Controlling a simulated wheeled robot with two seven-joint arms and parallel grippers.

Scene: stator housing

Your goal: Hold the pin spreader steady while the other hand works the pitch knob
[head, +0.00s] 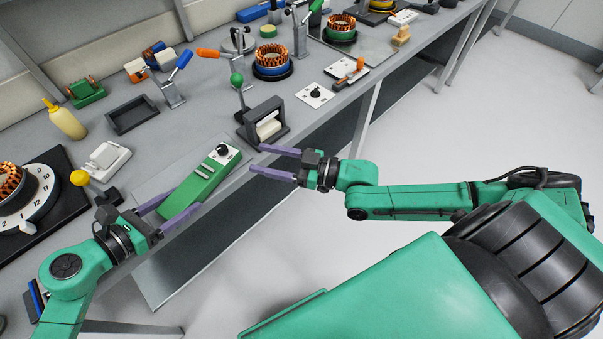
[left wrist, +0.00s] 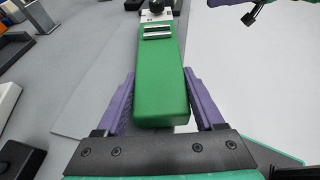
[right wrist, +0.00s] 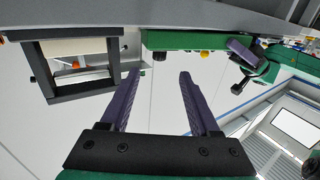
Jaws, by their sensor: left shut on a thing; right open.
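The pin spreader (head: 195,187) is a long green body near the table's front edge, with a white plate and a black pitch knob (head: 222,150) at its far right end. My left gripper (head: 174,207) is shut on the near end of the spreader, one purple finger along each side. The left wrist view shows the green body (left wrist: 160,85) between the fingers and the knob (left wrist: 156,6) at the top edge. My right gripper (head: 257,159) is open and empty, to the right of the knob and apart from it. The right wrist view shows its fingers (right wrist: 158,85) spread with nothing between.
A dark frame with a white roller (head: 268,128) stands just beyond the knob, near my right fingers. A white plate with a black knob (head: 315,95) lies further right. A black tray (head: 132,115) and a yellow bottle (head: 64,119) stand behind the spreader.

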